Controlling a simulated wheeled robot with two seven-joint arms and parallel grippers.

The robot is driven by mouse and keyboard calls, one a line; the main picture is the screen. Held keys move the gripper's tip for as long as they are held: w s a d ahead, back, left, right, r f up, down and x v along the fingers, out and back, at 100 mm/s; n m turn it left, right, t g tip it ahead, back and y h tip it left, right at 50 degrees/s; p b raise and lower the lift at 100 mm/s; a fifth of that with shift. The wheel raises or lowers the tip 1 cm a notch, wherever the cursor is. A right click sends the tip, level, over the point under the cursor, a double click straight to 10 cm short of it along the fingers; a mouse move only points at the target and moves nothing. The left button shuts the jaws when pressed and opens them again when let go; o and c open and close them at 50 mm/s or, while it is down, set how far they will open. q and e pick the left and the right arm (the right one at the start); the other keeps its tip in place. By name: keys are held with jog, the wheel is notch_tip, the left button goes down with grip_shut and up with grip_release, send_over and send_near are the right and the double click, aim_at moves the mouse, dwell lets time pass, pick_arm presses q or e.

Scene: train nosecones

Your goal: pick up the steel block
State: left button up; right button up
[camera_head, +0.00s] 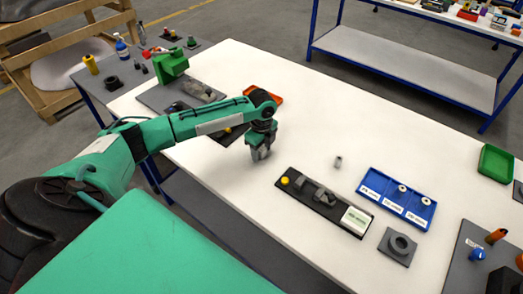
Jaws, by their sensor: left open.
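A small grey metallic piece (338,161), which looks like the steel block, stands alone on the white table (310,120). My left gripper (260,156) points down over the table to the left of this piece, clearly apart from it. Its jaws are open and I see nothing held between them. My right gripper does not show.
A black fixture (334,213) with grey blocks and a yellow knob lies in front of the small piece. A blue tray (411,216) with white rings and a grey ring-topped block (398,245) are to the right. A green bin (494,162) stands at the far right.

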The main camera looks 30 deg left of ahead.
aim_at(262, 148)
pick_arm(q)
jog(key=shift+c, duration=0.4)
grip_shut()
notch_tip(262, 148, up, 20)
jog(key=b, duration=0.3)
jog(key=shift+d, duration=0.15)
